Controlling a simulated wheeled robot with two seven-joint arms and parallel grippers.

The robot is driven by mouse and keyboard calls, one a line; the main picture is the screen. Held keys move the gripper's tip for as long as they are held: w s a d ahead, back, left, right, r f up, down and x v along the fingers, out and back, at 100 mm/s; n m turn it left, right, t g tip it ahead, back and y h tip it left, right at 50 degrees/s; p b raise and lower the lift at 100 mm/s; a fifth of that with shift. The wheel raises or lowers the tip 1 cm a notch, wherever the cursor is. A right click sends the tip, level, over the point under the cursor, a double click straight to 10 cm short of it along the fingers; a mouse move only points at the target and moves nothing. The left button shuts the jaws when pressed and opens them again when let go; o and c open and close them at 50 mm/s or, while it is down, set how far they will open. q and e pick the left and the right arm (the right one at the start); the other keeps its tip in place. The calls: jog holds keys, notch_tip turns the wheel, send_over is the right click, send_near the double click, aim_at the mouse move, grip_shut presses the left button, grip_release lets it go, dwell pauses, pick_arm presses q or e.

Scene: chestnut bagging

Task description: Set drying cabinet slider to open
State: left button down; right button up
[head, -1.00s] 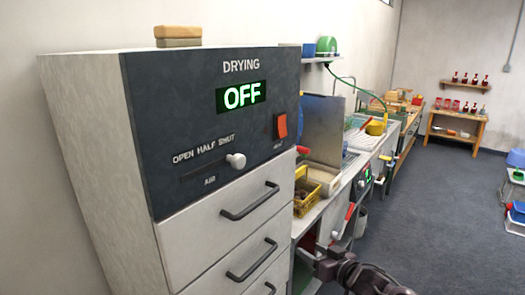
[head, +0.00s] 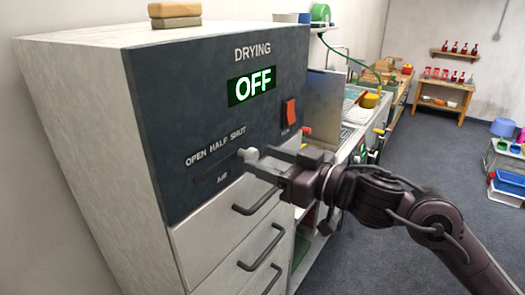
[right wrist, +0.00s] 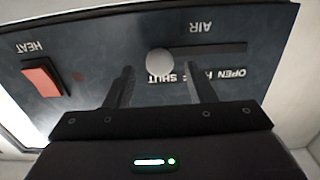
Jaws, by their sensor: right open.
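The drying cabinet (head: 80,110) stands at the left in the head view, with a dark panel reading DRYING and a display (head: 252,86) showing OFF. The AIR slider knob (head: 248,154) is pale and sits at the right end of its slot, by the word SHUT. The knob (right wrist: 159,61) also shows in the right wrist view, lying between the two finger lines. My right gripper (head: 262,164) is open at the panel, its fingertips close to the knob. Whether a finger touches it I cannot tell. My left gripper is not in view.
A red HEAT switch (head: 289,113) is right of the slider. Drawer handles (head: 256,196) stick out just below my right gripper. Sponge-like blocks (head: 175,14) lie on the cabinet top. A cluttered workbench runs behind; the floor (head: 430,160) at right is open.

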jog(key=shift+w+a, duration=0.45)
jog(key=shift+a, duration=0.15)
grip_shut()
